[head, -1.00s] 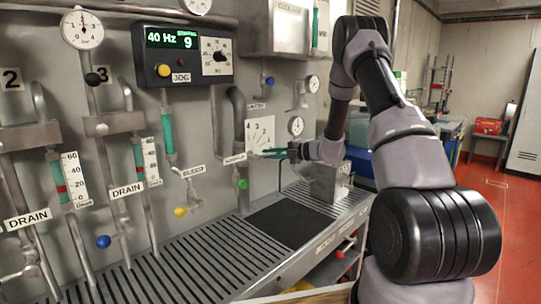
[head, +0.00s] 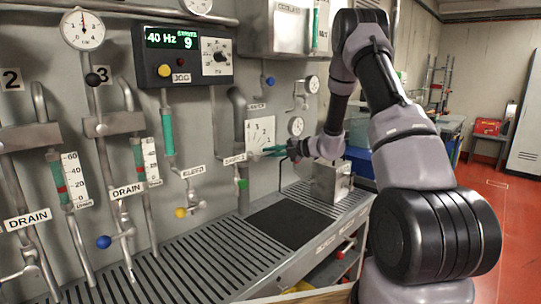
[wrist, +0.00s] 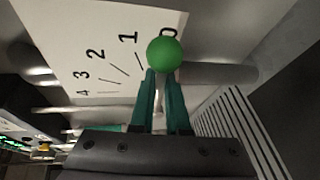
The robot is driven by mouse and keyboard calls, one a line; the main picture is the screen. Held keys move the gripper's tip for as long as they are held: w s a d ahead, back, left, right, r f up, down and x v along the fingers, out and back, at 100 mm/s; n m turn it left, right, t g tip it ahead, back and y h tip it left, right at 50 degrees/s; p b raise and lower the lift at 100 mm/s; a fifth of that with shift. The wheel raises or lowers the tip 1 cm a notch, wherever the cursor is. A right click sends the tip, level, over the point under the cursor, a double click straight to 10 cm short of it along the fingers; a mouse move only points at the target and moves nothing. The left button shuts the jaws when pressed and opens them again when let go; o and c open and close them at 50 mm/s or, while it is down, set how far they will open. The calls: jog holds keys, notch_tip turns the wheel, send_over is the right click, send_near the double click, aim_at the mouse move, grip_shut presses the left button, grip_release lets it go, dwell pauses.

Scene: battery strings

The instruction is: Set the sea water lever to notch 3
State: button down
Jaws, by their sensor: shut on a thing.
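The sea water lever's green ball knob (wrist: 165,54) is at the tips of my gripper (wrist: 163,78) in the wrist view, with the teal fingers close together on it. The knob lies beside the 0 mark of a white scale plate (wrist: 75,45), which carries marks 0 to 4. In the head view the scale plate (head: 260,131) is on the wall, and my gripper (head: 270,151) reaches it from the right. I cannot make out the knob at the fingers there. The lever's arm is mostly hidden.
A display panel (head: 184,53) reads 40 Hz. To the left are pipes, drain valves and gauges. A slatted bench (head: 185,262) with a dark mat (head: 290,222) runs below. A grey metal box (head: 327,184) stands near my wrist.

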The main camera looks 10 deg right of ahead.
jog(key=r+n+h, duration=0.1)
jog(key=r+n, duration=0.1)
jog(key=a+r+n+h, duration=0.1)
jog(key=shift+s+r+n+t+h, duration=0.15)
jog(key=shift+s+n+t+h, duration=0.15)
jog(key=shift+s, duration=0.05)
jog(key=shift+s+a+r+n+h, duration=0.3)
jog(key=shift+a+r+n+h, duration=0.25)
jog(key=shift+n, duration=0.35)
jog(key=shift+s+a+r+n+t+h, duration=0.55)
jog(key=shift+a+r+n+t+h, duration=0.2)
jog(key=shift+n+h, duration=0.35)
jog(key=c, duration=0.9)
grip_release()
